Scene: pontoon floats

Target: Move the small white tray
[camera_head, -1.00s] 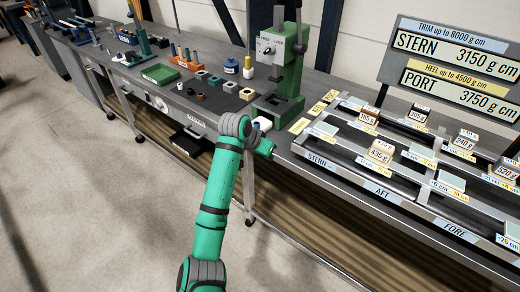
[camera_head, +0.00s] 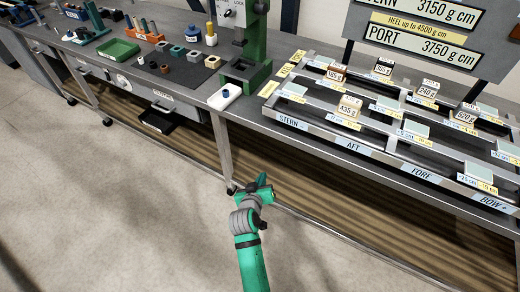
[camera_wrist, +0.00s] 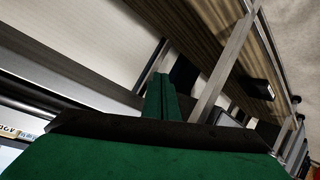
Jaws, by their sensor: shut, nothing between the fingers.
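The small white tray (camera_head: 223,99) lies on the grey workbench near its front edge, just in front of the green press. My gripper (camera_head: 263,182) is low in front of the bench, below the benchtop's edge and apart from the tray. Its fingers (camera_wrist: 160,97) are together and hold nothing in the wrist view. The tray does not show in the wrist view.
The green press (camera_head: 245,65) stands behind the tray. The pontoon frame (camera_head: 345,145) with weight blocks fills the bench to the right. A green bin (camera_head: 118,49) and small parts on a dark mat (camera_head: 172,69) lie left. The floor ahead is clear.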

